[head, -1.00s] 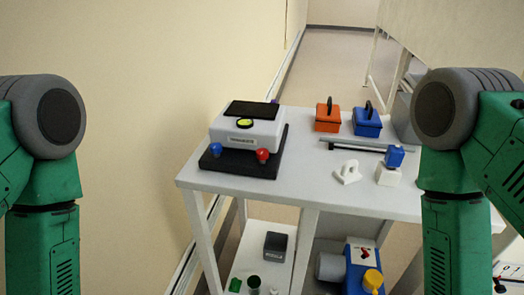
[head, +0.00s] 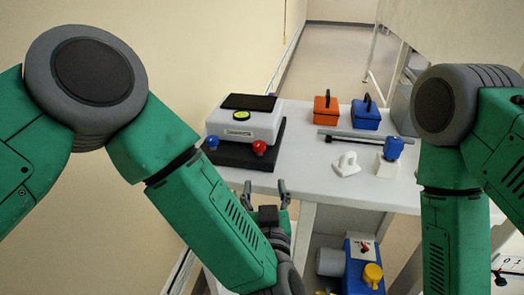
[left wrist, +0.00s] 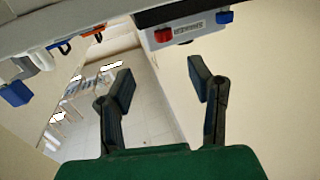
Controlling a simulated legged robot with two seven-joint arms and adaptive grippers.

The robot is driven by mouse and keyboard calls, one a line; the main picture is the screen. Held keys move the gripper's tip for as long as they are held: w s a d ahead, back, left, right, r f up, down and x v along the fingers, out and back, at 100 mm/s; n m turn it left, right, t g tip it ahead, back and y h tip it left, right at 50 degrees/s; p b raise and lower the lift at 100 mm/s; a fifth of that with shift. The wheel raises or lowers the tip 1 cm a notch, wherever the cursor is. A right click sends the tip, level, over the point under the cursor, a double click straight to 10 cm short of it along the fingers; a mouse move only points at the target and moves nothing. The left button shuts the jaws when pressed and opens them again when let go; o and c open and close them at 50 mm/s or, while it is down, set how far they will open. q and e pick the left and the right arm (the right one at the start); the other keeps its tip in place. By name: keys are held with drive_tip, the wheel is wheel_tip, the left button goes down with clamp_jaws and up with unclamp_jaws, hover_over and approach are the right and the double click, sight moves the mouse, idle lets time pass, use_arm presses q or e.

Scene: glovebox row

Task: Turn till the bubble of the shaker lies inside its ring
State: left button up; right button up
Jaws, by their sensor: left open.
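The shaker (head: 243,125) is a white box with a black top plate on a black base, at the left of the white table. Its round yellow-green bubble level (head: 242,115) faces up; where the bubble lies is too small to tell. A blue knob (head: 212,143) and a red knob (head: 259,147) are at its front corners. My left gripper (head: 265,188) is open and empty, in front of the table edge below the red knob, touching nothing visible. In the left wrist view the shaker (left wrist: 185,28) shows inverted beyond the open fingers. My right gripper is out of view.
An orange box (head: 326,110) and a blue box (head: 366,115) stand at the back of the table (head: 300,175). A grey bar, a white handle-like piece (head: 346,164) and a blue-topped white block (head: 388,167) are at the right. A wall runs along the left.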

sight(260, 151)
use_arm(q)
drive_tip(key=w, duration=1.3)
drive_tip(key=shift+w+a, duration=0.1)
drive_tip(key=shift+w, duration=0.1)
drive_tip(key=shift+w+a, duration=0.2)
clamp_jaws()
